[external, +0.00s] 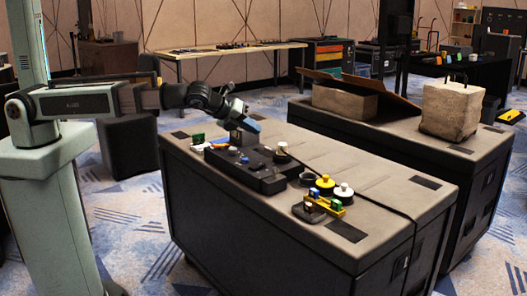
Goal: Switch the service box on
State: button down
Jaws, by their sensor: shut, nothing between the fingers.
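A low black box with several knobs and buttons (262,184), which looks like the service box, lies on the grey top of the near case. Small blue, white and red parts show on its left half and a pale round knob (281,147) stands at its far right. Which control is its switch, and how it is set, is too small to tell. My gripper (252,126) is above the far left part of the box, pointing down and to the right. It is shut and empty. Whether it touches the box cannot be told.
Right of the box are a yellow knob (325,182), a white knob (344,190) and a small yellow holder (330,206). Small green and white items (198,139) lie at its left. A second case behind bears a cardboard box (345,100) and a stone-like block (452,108). The near case's right end is mostly bare.

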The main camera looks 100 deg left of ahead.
aim_at(256, 165)
jog(key=shift+m, duration=0.9)
jog(key=shift+w+a+f, duration=0.15)
jog(key=shift+f, duration=1.3)
jog(key=shift+w+a+f, duration=0.15)
jog(key=shift+w+f, duration=0.05)
jog(key=shift+f, duration=1.25)
jog(key=shift+w+a+f, duration=0.15)
jog(key=shift+f, duration=1.3)
jog(key=shift+f, duration=0.15)
jog(key=shift+f, duration=0.3)
jog(key=shift+w+a+f, duration=0.1)
jog(key=shift+f, duration=0.2)
jog(key=shift+r, duration=0.8)
